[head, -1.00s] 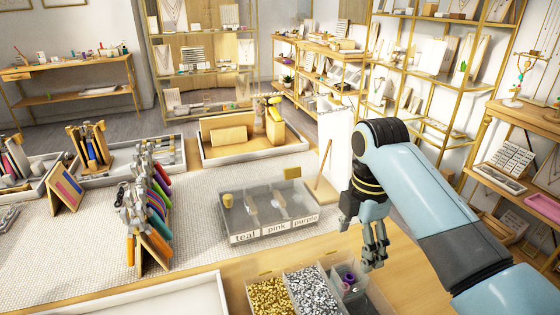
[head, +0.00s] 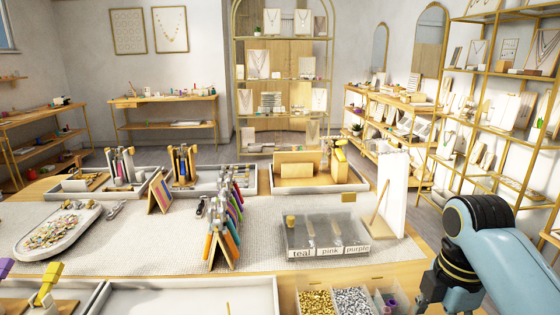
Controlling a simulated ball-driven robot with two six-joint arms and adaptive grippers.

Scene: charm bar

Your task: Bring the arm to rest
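My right arm comes in from the right edge, and its gripper (head: 447,297) hangs at the bottom right, just right of the bead compartments. The bottom edge of the head view cuts off the fingers, so I cannot tell whether they are open or shut. No held object shows there. My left arm and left gripper are not in view.
The clear divided box (head: 327,260) labelled teal, pink and purple stands on the woven mat (head: 150,250). Gold beads (head: 316,303) and silver beads (head: 353,302) lie near my gripper. A white upright panel (head: 392,195) stands behind it. A rack of coloured-handled pliers (head: 228,225) stands mid-table.

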